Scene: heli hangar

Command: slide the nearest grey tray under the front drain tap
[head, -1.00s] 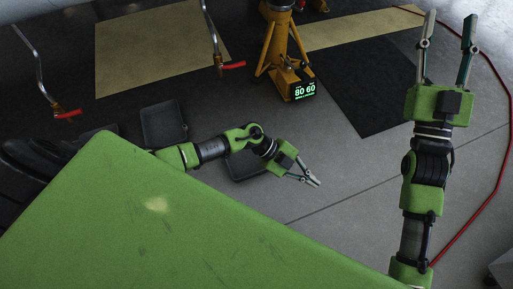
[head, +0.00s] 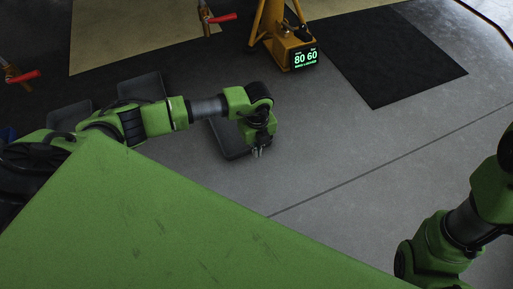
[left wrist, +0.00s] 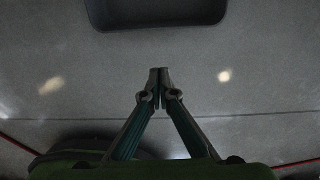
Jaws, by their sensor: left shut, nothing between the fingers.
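A dark grey tray (head: 229,145) lies on the floor in the head view, partly hidden behind my left forearm and gripper. My left gripper (head: 258,153) is shut and empty, pointing down at the tray's right side. In the left wrist view the shut fingertips (left wrist: 160,72) show bare floor around them, with the tray (left wrist: 155,18) at the top edge, apart from them. Two drain taps with red handles show in the head view, one at the top (head: 222,18) and one at the left (head: 22,77). My right gripper is out of view.
Two more dark trays lie at the left, one (head: 142,87) behind my left arm and one (head: 68,116) further left. A yellow stand (head: 268,30) with a lit display (head: 305,58) is beyond. A black mat (head: 400,60) lies right of it. Floor right of the tray is clear.

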